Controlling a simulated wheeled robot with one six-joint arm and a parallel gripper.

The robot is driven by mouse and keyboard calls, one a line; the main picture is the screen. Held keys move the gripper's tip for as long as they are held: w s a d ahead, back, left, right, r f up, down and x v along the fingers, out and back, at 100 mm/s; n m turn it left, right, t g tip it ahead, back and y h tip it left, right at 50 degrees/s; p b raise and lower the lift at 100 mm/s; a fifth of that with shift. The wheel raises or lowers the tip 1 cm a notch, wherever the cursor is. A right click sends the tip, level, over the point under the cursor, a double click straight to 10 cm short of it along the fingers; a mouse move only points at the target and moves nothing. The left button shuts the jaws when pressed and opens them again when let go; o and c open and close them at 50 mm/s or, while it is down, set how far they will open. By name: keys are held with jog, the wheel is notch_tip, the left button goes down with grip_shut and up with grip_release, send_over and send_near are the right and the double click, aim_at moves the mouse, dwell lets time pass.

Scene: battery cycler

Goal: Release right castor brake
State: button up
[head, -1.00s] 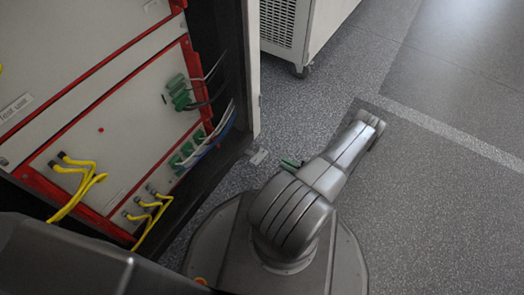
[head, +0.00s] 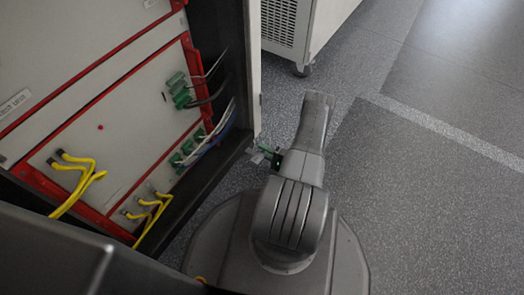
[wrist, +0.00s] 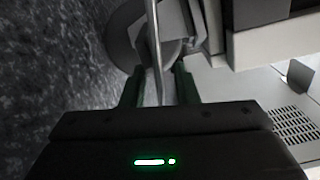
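The cabinet (head: 110,120) with red trim stands at the left of the head view. A small grey brake lever (head: 256,155) sticks out at its lower right corner, just left of my gripper (head: 270,158). In the wrist view the castor (wrist: 128,28) shows at the top, under the cabinet's edge, as a dark round wheel. A thin pale bar, seemingly the lever seen edge-on (wrist: 155,50), runs down between the two green fingers of my gripper (wrist: 157,88). The fingers are apart, with gaps beside the bar. Whether either touches it is hard to tell.
Yellow cables (head: 78,180) and green connectors (head: 178,92) hang on the cabinet's face. A second white cabinet (head: 325,18) on a castor (head: 303,70) stands behind. The grey floor (head: 430,190) to the right is clear.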

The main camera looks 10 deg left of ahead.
jog(key=shift+w+a, duration=0.15)
jog(key=shift+a, duration=0.25)
grip_shut()
jog(key=n, duration=0.1)
jog(key=r+n, duration=0.1)
jog(key=n, duration=0.3)
jog(key=shift+r, duration=0.25)
grip_release()
